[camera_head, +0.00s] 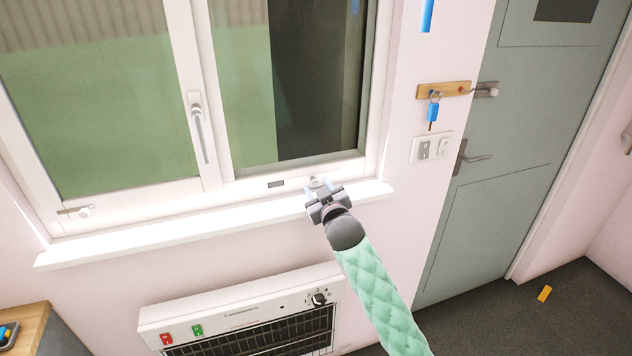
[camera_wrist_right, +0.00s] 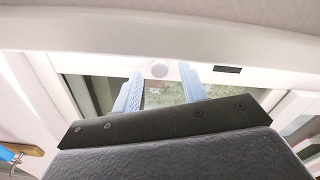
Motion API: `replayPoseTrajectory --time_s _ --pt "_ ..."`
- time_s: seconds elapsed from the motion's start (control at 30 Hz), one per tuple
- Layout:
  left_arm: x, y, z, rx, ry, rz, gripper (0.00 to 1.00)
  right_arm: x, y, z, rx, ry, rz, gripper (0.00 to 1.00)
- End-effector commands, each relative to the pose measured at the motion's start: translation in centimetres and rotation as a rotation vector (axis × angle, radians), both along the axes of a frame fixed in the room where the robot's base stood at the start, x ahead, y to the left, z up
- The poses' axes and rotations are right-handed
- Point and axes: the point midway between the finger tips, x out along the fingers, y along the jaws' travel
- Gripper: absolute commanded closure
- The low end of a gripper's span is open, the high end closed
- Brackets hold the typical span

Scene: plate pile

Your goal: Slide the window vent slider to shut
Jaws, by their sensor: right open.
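The window vent slider is a small round pale knob (camera_head: 316,181) on the lower rail of the right window pane. A short dark vent slot (camera_head: 275,184) shows to its left in the head view. My right gripper (camera_head: 323,190) is open and empty, with its fingers at the knob. In the right wrist view the knob (camera_wrist_right: 159,68) appears between the two pale blue fingertips (camera_wrist_right: 160,70), with the dark slot (camera_wrist_right: 227,69) to the right of them. I cannot tell whether either finger touches the knob. My left gripper is not in view.
A white window sill (camera_head: 220,221) runs just below the gripper. A white heater (camera_head: 240,305) stands beneath it. A similar knob (camera_head: 85,212) sits on the left pane's lower rail. A key rack (camera_head: 443,90), switches (camera_head: 432,148) and a grey-green door (camera_head: 530,120) are to the right.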

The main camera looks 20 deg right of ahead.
Motion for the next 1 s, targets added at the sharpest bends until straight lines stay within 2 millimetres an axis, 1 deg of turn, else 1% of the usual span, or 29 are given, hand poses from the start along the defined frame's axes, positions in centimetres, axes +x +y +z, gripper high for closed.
replayPoseTrajectory --time_s 0.03,0.2,0.53,0.67,0.7,0.73,0.77,0.93,1.0 --pt "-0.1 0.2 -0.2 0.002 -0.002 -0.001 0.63 0.5 0.0 0.2 0.0 0.0 0.0 0.57" --pt "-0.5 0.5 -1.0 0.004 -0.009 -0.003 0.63 1.5 0.1 0.0 0.001 0.0 0.0 0.57" --pt "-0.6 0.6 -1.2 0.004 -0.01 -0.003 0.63 1.7 0.1 0.0 0.001 0.0 0.001 0.57" --pt "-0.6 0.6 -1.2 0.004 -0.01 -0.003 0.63 1.7 0.1 0.0 0.001 0.0 0.001 0.83" --pt "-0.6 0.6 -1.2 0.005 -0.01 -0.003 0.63 1.7 0.1 0.0 0.001 0.0 0.001 0.91" --pt "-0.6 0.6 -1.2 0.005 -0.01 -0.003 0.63 1.7 0.1 0.0 0.001 0.0 0.001 0.97" --pt "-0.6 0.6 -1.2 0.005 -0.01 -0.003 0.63 1.7 0.1 0.0 0.001 0.0 0.001 1.0" --pt "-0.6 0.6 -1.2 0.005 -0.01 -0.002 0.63 1.7 0.2 0.0 0.001 0.0 0.001 1.0" --pt "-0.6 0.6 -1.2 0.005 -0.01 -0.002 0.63 1.7 0.6 -0.1 0.003 0.0 0.001 1.0"
